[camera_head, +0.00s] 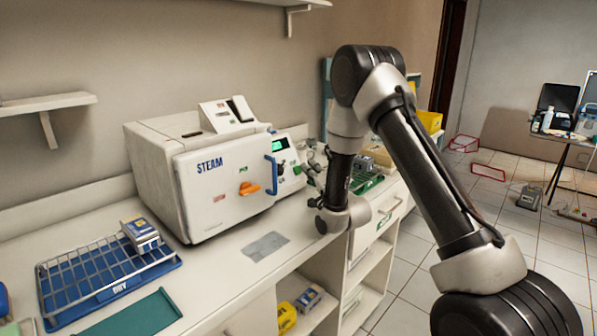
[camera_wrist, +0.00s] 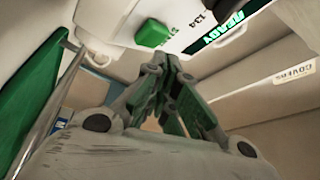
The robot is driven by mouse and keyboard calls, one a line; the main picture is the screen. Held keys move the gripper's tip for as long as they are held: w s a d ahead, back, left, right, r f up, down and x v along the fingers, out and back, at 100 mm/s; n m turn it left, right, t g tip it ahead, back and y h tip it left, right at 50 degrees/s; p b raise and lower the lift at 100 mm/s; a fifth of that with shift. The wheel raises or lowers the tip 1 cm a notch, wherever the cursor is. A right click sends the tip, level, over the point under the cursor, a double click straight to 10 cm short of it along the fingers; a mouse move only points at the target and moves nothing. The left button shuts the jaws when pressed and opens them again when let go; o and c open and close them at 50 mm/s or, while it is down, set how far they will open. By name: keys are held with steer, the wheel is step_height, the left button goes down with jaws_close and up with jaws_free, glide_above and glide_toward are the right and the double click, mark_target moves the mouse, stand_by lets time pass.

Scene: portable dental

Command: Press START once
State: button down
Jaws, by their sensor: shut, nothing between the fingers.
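The steam sterilizer (camera_head: 215,185) is a white box on the counter, marked STEAM, with a control panel at its right side. On that panel a green button (camera_wrist: 152,33) shows in the wrist view, beside a partly hidden label beginning "ST". The green button also shows in the head view (camera_head: 297,170). A lit display (camera_wrist: 225,28) beside it reads READY. My gripper (camera_wrist: 165,75) is shut and empty. Its tips are close to the panel, below the button in the wrist view and apart from it in the picture. In the head view my gripper (camera_head: 312,163) is just right of the panel.
An orange latch (camera_head: 250,188) and a blue handle (camera_head: 271,175) are on the sterilizer's front. A wire basket on a blue tray (camera_head: 165,268) lies at the left. A grey plate (camera_head: 265,246) lies on the counter. A green tray (camera_head: 366,184) is behind my arm.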

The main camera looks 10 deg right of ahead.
steer(key=shift+w, duration=0.1)
steer(key=shift+w+a+f, duration=0.2)
steer(key=shift+a, duration=0.05)
steer(key=shift+w+a+f, duration=0.2)
steer(key=shift+w, duration=0.1)
stand_by(0.9)
stand_by(0.4)
steer(key=shift+s+d+r, duration=0.4)
steer(key=shift+s+d, duration=0.05)
steer(key=shift+s, duration=0.15)
steer(key=shift+s+d+r, duration=0.65)
steer(key=shift+s, duration=0.25)
steer(key=shift+s+d+r, duration=0.6)
steer(key=shift+s+r, duration=0.05)
steer(key=shift+s, duration=0.2)
